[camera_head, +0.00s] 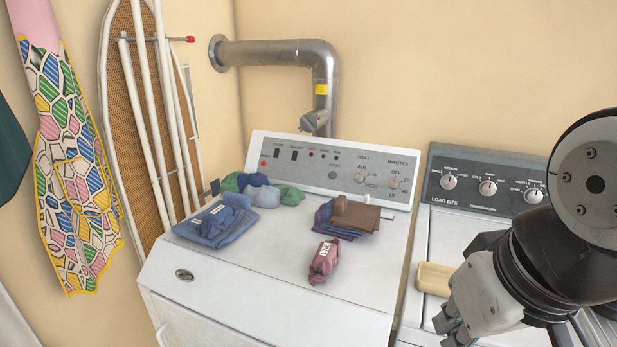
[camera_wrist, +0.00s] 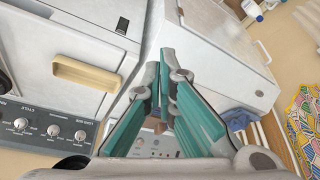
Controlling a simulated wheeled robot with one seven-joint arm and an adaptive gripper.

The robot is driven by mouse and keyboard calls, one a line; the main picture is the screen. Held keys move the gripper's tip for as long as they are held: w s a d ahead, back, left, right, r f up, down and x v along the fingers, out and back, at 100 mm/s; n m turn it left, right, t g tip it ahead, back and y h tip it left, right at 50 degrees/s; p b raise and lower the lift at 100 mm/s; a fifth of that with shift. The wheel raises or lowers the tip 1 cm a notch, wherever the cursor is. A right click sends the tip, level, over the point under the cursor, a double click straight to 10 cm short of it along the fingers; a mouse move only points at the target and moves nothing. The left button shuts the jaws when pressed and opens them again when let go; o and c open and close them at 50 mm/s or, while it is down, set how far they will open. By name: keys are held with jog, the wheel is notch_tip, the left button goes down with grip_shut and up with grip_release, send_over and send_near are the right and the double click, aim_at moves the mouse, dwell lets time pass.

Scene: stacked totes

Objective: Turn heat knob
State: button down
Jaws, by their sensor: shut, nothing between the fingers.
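The heat knob (camera_head: 360,177) is a small round knob under the word HEAT on the grey control panel (camera_head: 322,184) of the left-hand white machine (camera_head: 225,285). A similar minutes knob (camera_head: 393,182) is to its right. My gripper (camera_head: 449,326) is at the lower right of the head view, in front of the right-hand machine, well apart from the heat knob. In the wrist view its teal-padded fingers (camera_wrist: 160,85) are close together with nothing held. Part of a panel (camera_wrist: 155,146) shows behind the fingers there; I cannot tell which knob is which.
Folded clothes (camera_head: 215,223), rolled socks (camera_head: 260,190), a brown and blue stack (camera_head: 347,217) and a maroon bundle (camera_head: 324,261) lie on the left machine. The right machine has a knobbed panel (camera_head: 480,186) and a tan block (camera_head: 434,279). A metal duct (camera_head: 280,53) rises behind.

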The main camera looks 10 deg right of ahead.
jog(key=c, duration=2)
grip_release()
jog(key=shift+w, duration=0.1)
jog(key=o, duration=0.8)
jog(key=w+d, duration=0.1)
jog(key=w+d+n+h, duration=0.1)
jog(key=shift+w+r, duration=0.2)
jog(key=shift+w, duration=0.2)
jog(key=shift+o, duration=0.2)
jog(key=n+t+h+b, duration=0.6)
jog(key=n+t+b, duration=0.1)
jog(key=n, duration=2.4)
send_over(358, 178)
jog(key=s+a, duration=0.7)
jog(key=s, duration=0.5)
jog(key=f, duration=0.9)
jog(key=shift+w+f, duration=0.1)
jog(key=shift+w, duration=0.15)
jog(key=x, duration=1.3)
jog(key=shift+w+d, duration=0.15)
jog(key=shift+w, duration=0.15)
jog(key=c, duration=1.1)
